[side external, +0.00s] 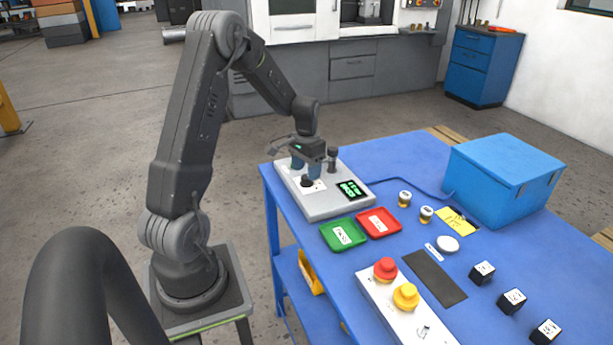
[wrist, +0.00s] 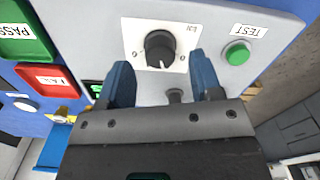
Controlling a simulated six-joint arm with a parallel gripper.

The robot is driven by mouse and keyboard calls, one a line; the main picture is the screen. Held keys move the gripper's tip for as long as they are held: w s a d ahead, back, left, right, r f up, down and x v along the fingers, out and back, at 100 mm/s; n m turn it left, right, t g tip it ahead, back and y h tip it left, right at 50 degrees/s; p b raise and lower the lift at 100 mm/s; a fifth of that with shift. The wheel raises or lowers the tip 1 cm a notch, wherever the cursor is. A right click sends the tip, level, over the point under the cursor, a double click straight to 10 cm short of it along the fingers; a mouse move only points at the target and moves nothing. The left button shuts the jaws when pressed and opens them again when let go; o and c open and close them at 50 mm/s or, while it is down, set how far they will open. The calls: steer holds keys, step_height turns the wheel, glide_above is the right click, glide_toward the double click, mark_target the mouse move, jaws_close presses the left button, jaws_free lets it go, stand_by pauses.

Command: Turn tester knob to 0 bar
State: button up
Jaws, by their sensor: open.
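The tester (side external: 325,203) is a grey box at the far left corner of the blue table, with a lit green display (side external: 351,189). Its black knob (wrist: 160,47) sits on a white label plate in the wrist view, with a pale pointer line toward the bottom of that picture. The knob also shows below my gripper in the side view (side external: 307,181). My gripper (wrist: 164,72) is open and empty. Its two blue fingers point at the tester face, one on each side of the knob in the picture, apart from it.
A green TEST button (wrist: 238,52) lies beside the knob. A black upright post (side external: 332,158) stands on the tester near my gripper. Green (side external: 343,234) and red (side external: 379,222) trays lie in front. A blue box (side external: 503,178) stands farther right.

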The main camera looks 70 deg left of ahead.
steer(key=shift+f, duration=1.35)
steer(key=c, duration=0.9)
